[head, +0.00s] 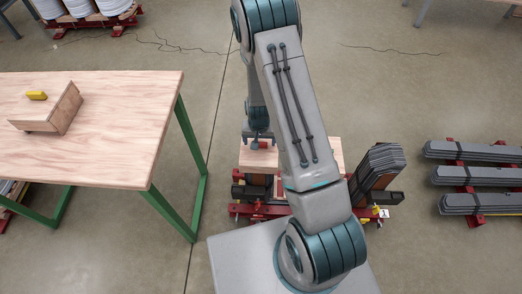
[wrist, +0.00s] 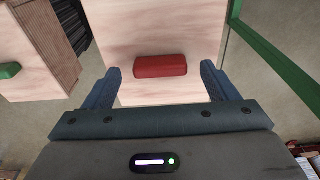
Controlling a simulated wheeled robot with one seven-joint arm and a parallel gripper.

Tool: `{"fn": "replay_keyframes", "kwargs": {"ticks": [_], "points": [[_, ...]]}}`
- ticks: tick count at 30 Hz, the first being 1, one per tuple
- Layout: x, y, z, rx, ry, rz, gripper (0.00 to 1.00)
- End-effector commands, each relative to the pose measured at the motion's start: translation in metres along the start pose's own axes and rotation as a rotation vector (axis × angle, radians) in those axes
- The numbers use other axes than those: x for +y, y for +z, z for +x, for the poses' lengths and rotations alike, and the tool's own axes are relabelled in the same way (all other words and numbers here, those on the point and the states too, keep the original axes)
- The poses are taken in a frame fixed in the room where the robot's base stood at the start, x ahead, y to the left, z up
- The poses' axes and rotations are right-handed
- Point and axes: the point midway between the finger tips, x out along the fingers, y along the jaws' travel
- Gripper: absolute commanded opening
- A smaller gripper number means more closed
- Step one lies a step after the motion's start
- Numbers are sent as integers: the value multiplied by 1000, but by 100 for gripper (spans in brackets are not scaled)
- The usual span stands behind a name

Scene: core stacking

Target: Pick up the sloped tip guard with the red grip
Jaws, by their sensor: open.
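The sloped tip guard (wrist: 165,25) is a pale wooden block with a red grip (wrist: 161,65) on its face. In the head view the red grip (head: 260,145) shows just under my gripper (head: 258,136), and the guard (head: 258,160) is partly hidden by my arm. In the wrist view my gripper (wrist: 161,75) is open, one blue finger on each side of the red grip. The grip appears between the fingers, and nothing is held. The exact height gap cannot be told.
Another wooden block with a green grip (wrist: 9,71) lies left in the wrist view. A table (head: 110,125) at left holds a wooden block with a yellow grip (head: 37,96). Dark slat stacks (head: 375,170) stand right of my arm. A green frame bar (wrist: 270,50) is at right.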

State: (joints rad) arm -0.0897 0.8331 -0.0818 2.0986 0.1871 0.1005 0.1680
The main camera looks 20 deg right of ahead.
Motion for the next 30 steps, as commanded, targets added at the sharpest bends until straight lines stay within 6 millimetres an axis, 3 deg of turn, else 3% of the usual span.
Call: {"fn": "replay_keyframes", "kwargs": {"ticks": [10, 18, 26, 30], "points": [[0, 0, 8, 1, -1, -1, 80], [0, 0, 8, 1, -1, -1, 8], [-1, -1, 5, 2, -1, -1, 8], [-1, -3, -10, 4, -2, -1, 8]]}}
